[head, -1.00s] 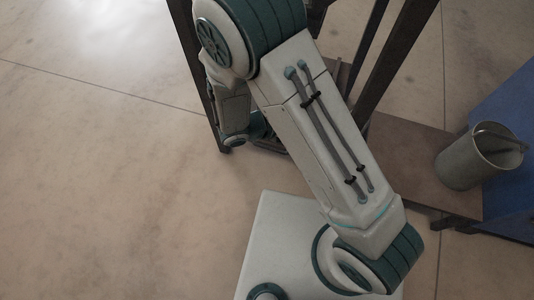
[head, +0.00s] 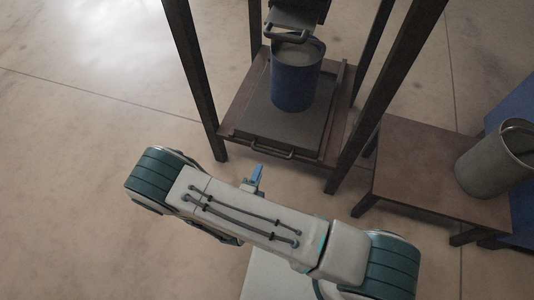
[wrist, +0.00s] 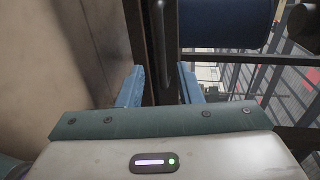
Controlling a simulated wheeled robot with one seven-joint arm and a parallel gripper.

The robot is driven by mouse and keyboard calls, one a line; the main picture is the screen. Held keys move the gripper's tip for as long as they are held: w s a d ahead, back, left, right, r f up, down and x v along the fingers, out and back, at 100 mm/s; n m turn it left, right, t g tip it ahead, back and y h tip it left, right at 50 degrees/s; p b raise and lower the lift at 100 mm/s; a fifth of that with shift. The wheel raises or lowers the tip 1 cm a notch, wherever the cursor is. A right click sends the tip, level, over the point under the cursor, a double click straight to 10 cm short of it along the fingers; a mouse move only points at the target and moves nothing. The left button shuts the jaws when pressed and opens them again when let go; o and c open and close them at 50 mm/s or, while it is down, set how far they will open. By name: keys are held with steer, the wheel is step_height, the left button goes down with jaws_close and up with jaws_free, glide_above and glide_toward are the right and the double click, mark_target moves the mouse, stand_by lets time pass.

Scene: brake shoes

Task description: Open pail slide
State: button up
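The pail slide (head: 270,122) is a dark flat tray low in a dark frame, with a bar handle (head: 272,150) on its front edge. A blue pail (head: 296,78) stands upright on it, also seen at the top of the wrist view (wrist: 225,22). My gripper (head: 255,180) is just in front of the handle, apart from it in the head view. In the wrist view my gripper (wrist: 160,90) has its two blue fingers spread, with a grey bar, seemingly the handle (wrist: 158,35), ahead between them. Contact cannot be told.
Dark frame posts (head: 198,85) rise on both sides of the slide. A second handle (head: 288,37) hangs above the pail. A low brown table (head: 425,165) and a grey bucket (head: 490,165) are at the right. The floor at left is clear.

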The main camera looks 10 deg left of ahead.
mark_target(267, 152)
steer(key=b+x, duration=0.3)
steer(key=x, duration=0.7)
steer(key=shift+w+d, duration=0.15)
steer(key=shift+w, duration=0.2)
jaws_close()
